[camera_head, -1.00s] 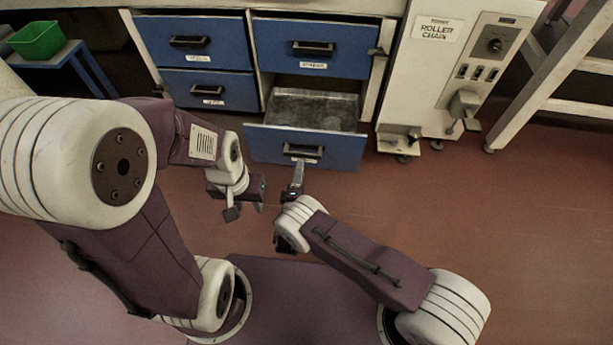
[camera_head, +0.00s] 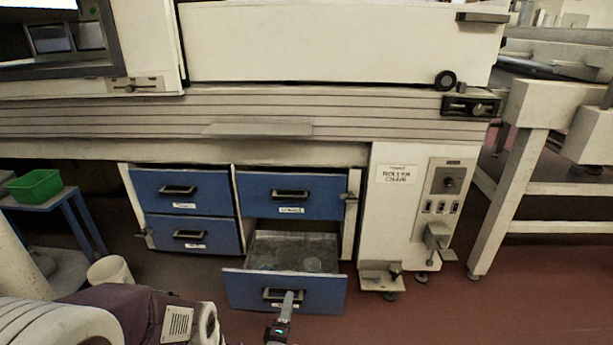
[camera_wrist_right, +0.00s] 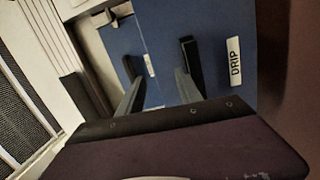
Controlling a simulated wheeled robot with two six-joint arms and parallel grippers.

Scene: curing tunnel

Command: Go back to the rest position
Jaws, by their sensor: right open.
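My right gripper (camera_head: 287,298) is at the bottom middle of the head view, in front of the handle (camera_head: 272,294) of the pulled-out lower right blue drawer (camera_head: 325,292). In the right wrist view, my right gripper (camera_wrist_right: 158,62) shows its two fingers apart with nothing held between them. A blue drawer front (camera_wrist_right: 215,30) with a "DRIP" label is close beyond the fingers. I cannot tell whether a finger touches the handle. My left arm shows at the lower left of the head view, but its gripper is out of frame.
Closed blue drawers (camera_head: 183,196) are left of and above the open one. A white control panel (camera_head: 440,200) stands to the right, with a white-legged table (camera_head: 510,170) beyond. A green bin (camera_head: 36,186) sits on a blue stand at left. Red floor at the right is clear.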

